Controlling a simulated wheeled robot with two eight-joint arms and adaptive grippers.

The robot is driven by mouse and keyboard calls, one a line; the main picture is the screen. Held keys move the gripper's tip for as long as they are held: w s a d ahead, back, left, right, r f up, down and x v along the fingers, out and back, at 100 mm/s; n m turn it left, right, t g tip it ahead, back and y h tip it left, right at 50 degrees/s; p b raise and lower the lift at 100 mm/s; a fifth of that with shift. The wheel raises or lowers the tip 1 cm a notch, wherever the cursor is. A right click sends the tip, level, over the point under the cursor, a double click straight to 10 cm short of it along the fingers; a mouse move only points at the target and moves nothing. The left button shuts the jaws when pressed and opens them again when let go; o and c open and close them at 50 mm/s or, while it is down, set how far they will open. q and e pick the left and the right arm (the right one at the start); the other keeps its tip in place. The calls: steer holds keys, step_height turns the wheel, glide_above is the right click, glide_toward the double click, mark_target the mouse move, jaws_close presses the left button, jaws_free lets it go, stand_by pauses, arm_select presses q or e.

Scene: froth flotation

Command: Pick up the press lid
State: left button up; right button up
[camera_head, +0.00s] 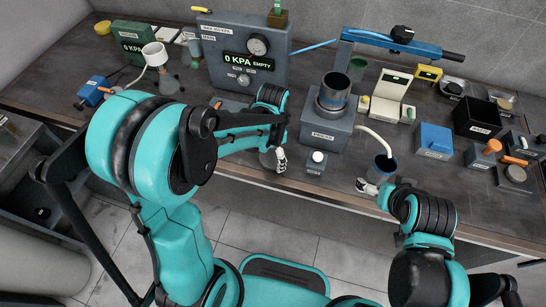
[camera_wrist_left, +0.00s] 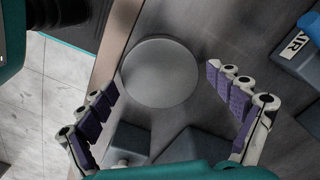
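A round, flat grey disc (camera_wrist_left: 160,70), seemingly the press lid, lies near the counter's front edge in the left wrist view. My left gripper (camera_wrist_left: 161,79) is open, with a purple-padded finger on either side of the disc and no clear contact. In the head view my left gripper (camera_head: 274,158) points down by the counter's front edge, its arm hiding part of that area. A blue-grey press-like block (camera_head: 325,133) with a dark open cylinder (camera_head: 334,91) on top stands to its right. My right gripper (camera_head: 367,187) is low at the front edge; its finger opening is unclear.
A small box with a white knob (camera_head: 317,160) stands just right of my left gripper. A blue cup (camera_head: 385,164) with a pale hose is beside my right gripper. A gauge box (camera_head: 244,55) stands behind. Blue (camera_head: 434,140) and black boxes (camera_head: 478,117) crowd the right.

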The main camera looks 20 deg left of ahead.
arm_select(q)
steer(key=c, duration=1)
steer(key=shift+r, duration=0.1)
